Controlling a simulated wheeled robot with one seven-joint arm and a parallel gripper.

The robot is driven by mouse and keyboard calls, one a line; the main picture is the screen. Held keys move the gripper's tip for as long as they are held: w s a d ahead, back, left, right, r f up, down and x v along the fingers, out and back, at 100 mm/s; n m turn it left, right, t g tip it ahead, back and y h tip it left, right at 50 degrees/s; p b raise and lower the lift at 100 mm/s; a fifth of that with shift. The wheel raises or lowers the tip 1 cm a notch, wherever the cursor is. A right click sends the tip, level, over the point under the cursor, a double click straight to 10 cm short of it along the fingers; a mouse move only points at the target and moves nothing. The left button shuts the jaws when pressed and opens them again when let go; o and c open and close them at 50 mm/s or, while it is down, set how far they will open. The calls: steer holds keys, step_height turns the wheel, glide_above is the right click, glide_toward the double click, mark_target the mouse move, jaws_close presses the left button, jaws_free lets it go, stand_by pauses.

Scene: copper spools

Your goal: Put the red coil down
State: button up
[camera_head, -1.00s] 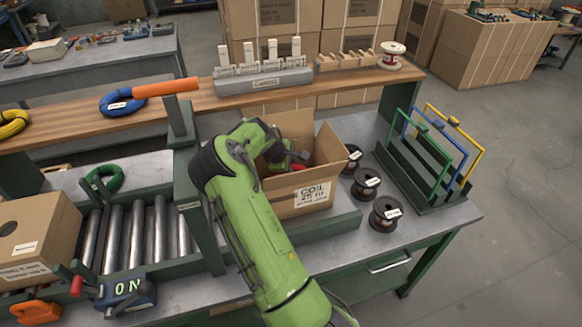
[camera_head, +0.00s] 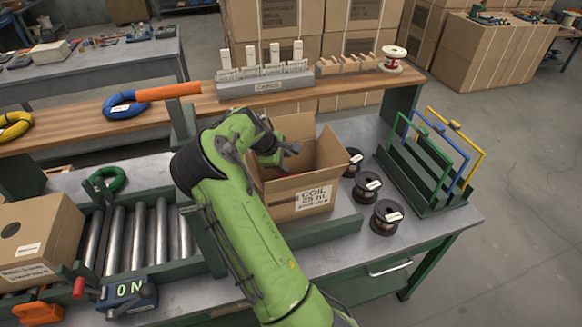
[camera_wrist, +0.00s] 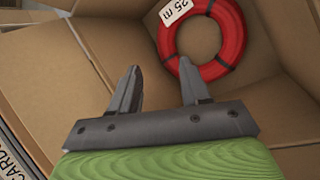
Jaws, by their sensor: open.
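The red coil (camera_wrist: 232,52) lies inside the open cardboard box (camera_wrist: 98,30) in the wrist view, with a white "25 m" label on it. In the head view the box (camera_head: 300,207) stands on the workbench, and only a small bit of red shows inside it. My gripper (camera_wrist: 160,80) is open and empty, its two fingers apart. The coil is beyond the fingertips, up and to the right in the wrist view. In the head view my gripper (camera_head: 285,152) is over the box opening.
Several dark wire spools (camera_head: 385,217) stand right of the box. A green, blue and yellow frame rack (camera_head: 440,160) is farther right. A roller conveyor (camera_head: 135,240) lies to the left. A wooden shelf (camera_head: 200,104) runs behind the box.

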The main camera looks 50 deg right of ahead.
steer(key=v, duration=0.5)
steer(key=shift+r, duration=0.15)
